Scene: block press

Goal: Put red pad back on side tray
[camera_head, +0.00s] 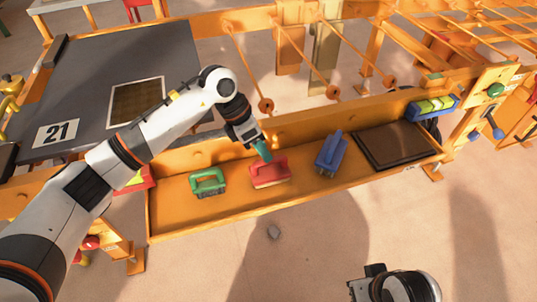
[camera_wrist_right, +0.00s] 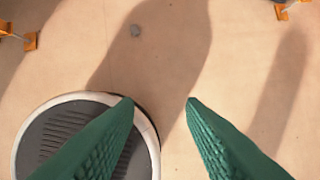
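The red pad (camera_head: 270,177) with a raised handle rests in the long orange side tray (camera_head: 228,212), between a green pad (camera_head: 208,184) and a blue pad (camera_head: 331,153). My left gripper (camera_head: 264,156) is right at the red pad's handle, reaching down from above. Its teal fingers look close together, but I cannot tell whether they are closed on the handle. My right gripper is empty and away from the tray, over the floor in front; in the right wrist view its green fingers (camera_wrist_right: 160,103) are apart with only floor between them.
A dark flat plate (camera_head: 396,145) lies at the tray's right end, near a blue box with yellow-green buttons (camera_head: 433,107). A dark table marked 21 (camera_head: 90,82) stands behind my left arm. Orange rails and posts are behind the tray. The floor in front is mostly clear.

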